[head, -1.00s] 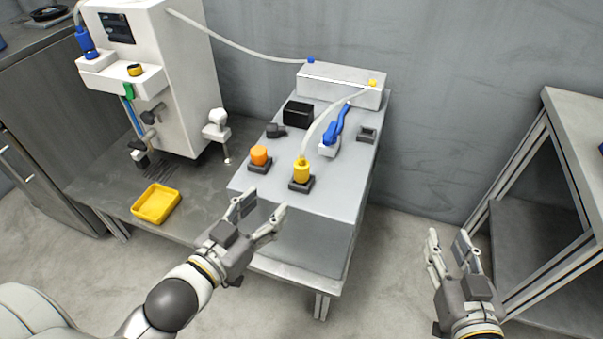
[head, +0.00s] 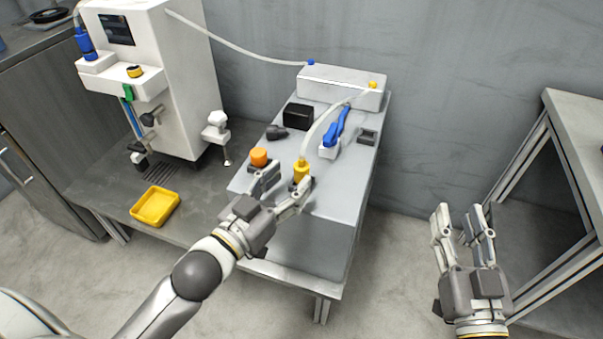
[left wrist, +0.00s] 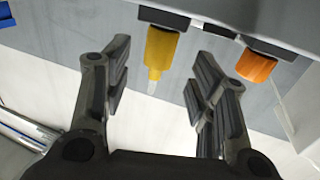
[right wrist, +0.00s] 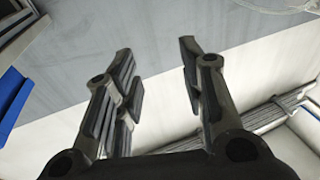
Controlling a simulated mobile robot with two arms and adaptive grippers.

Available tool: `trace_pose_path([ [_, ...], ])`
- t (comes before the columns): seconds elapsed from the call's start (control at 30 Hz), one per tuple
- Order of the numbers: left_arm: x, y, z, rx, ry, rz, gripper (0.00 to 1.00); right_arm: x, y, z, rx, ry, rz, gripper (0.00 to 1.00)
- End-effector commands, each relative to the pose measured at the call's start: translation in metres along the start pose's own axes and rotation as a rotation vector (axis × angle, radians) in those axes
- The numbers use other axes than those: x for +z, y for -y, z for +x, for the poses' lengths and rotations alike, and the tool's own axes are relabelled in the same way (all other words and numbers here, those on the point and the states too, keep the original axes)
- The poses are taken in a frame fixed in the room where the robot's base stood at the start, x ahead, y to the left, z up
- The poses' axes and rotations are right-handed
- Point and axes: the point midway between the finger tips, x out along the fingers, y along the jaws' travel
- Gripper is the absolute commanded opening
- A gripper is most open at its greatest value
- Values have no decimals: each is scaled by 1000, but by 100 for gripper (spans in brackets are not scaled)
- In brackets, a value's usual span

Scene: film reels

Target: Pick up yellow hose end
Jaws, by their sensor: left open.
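The yellow hose end (head: 301,168) stands upright in a dark holder near the front of the grey box top, with a pale hose rising from it. In the left wrist view the yellow hose end (left wrist: 160,52) shows between my open fingers, slightly beyond their tips, with its dark holder at the top edge. My left gripper (head: 284,183) is open and empty, just in front of the hose end; its right finger partly covers the holder. My right gripper (head: 459,212) is open and empty, away to the right over the floor.
An orange cap (head: 259,157) stands close to the left finger. Behind are a black block (head: 298,115), a blue-handled tool (head: 337,127) and a white box (head: 342,86). A yellow tray (head: 155,206) and a white machine (head: 165,80) are at the left.

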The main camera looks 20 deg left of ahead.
Motion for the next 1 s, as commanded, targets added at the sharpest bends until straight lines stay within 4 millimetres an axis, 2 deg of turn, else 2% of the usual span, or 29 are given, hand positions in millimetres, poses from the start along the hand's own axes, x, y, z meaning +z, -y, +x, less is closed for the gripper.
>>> trace_pose_path([
  [0.43,1,-1,42,0,-3,0,53,-53,7,-5,-16,-305,10,38],
  [0.6,1,-2,49,1,0,0,53,-62,8,-8,-18,-349,12,38],
  [0.83,1,-2,49,1,1,0,53,-63,8,-8,-18,-353,12,38],
  [1.0,1,-2,49,1,0,0,31,-63,8,-8,-18,-352,12,38],
])
